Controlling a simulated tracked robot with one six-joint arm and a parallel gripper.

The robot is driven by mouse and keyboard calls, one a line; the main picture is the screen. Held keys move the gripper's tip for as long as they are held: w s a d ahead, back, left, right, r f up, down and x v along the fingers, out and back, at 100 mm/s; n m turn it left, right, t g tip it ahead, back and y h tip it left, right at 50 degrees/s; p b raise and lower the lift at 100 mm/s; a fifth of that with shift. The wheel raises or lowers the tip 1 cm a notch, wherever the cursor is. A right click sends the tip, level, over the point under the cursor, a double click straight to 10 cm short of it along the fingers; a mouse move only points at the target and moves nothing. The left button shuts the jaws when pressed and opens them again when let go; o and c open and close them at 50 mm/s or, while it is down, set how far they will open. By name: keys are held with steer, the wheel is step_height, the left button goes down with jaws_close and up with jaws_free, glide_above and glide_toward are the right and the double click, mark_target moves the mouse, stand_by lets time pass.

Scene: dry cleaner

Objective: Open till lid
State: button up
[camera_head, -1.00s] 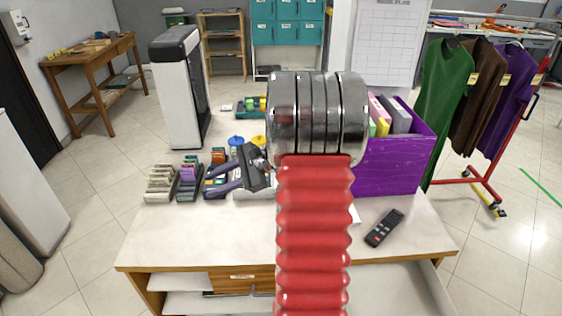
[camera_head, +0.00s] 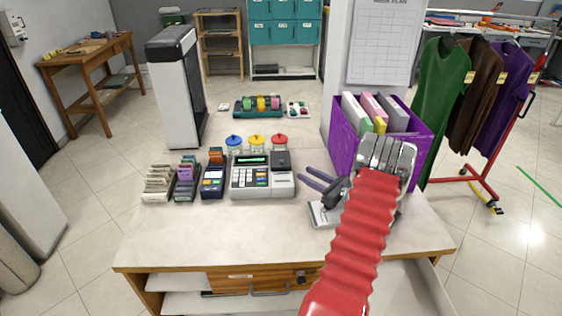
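The till (camera_head: 248,184) is a pale grey cash register with a dark display and a keypad, standing on the counter left of my gripper. A darker grey block (camera_head: 280,160) sits at its upper right; I cannot tell if this is the lid. No part of the till looks raised. My gripper (camera_head: 301,174) is just right of the till, its two purple-grey fingers pointing left. The fingers are apart with nothing visible between them. My red arm and its metal joint cover the counter to the right.
A small grey device (camera_head: 323,215) lies below my gripper, partly hidden by it. A purple box of folders (camera_head: 343,144) stands behind my arm. The front-left counter (camera_head: 190,235) is clear.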

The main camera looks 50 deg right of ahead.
mark_target(281, 160)
steer(key=shift+w, duration=0.1)
stand_by(0.3)
steer(key=w, duration=0.9)
steer(key=w+d, duration=0.1)
steer(key=w, duration=0.3)
steer(key=shift+w, duration=0.3)
steer(key=shift+c, duration=0.3)
jaws_close()
